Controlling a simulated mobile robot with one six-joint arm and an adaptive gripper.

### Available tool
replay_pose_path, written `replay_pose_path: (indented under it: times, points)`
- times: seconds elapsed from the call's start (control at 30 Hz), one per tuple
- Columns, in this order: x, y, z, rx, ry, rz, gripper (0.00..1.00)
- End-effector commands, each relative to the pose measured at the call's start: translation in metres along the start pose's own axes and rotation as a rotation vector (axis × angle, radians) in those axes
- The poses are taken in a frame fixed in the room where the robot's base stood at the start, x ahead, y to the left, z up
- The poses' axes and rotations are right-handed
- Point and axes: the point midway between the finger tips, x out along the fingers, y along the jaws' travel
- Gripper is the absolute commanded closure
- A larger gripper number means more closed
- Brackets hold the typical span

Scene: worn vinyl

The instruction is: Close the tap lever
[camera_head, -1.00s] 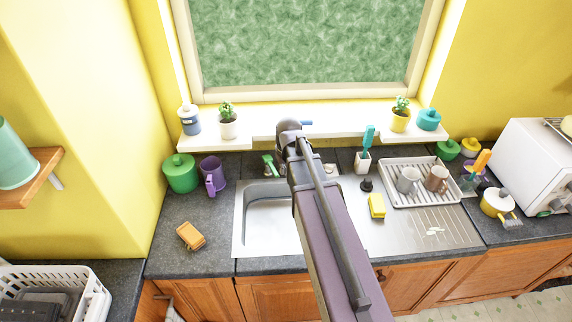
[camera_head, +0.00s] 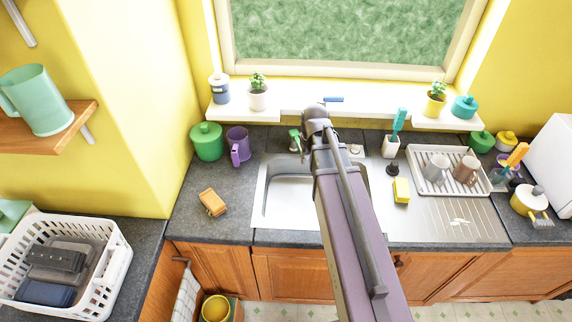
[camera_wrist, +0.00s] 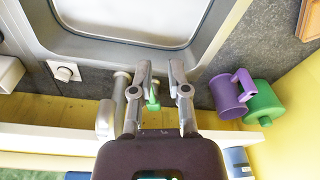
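The green tap part, which looks like the lever (camera_head: 295,139), stands behind the sink in the head view, just left of my arm. In the wrist view the green lever (camera_wrist: 153,96) shows between the fingers of my gripper (camera_wrist: 161,67), towards their base side. The fingers are apart and nothing is clearly held. I cannot tell whether either finger touches the lever. A silver piece, seemingly part of the tap (camera_wrist: 119,92), stands beside the left finger. My arm hides my gripper and most of the tap in the head view.
The sink (camera_head: 262,205) lies in front of the tap. A purple mug (camera_head: 237,143) and green canister (camera_head: 206,141) stand to its left. The windowsill (camera_head: 300,98) with potted plants is close behind. A brush holder (camera_head: 390,146) and dish rack (camera_head: 420,180) are to the right.

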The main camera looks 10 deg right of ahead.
Motion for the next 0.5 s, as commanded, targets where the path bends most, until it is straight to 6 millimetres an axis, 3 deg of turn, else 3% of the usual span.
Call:
replay_pose_path:
  times: [0.03, 0.2, 0.37, 0.5]
  points:
    - [0.0, 0.0, 0.0, 0.0, 0.0, 0.0, 0.49]
    - [0.001, -0.003, -0.001, -0.004, -0.001, 0.0, 0.0]
    - [0.004, -0.016, -0.007, -0.027, -0.006, -0.002, 0.0]
    - [0.01, -0.042, -0.018, -0.069, -0.017, -0.004, 0.0]
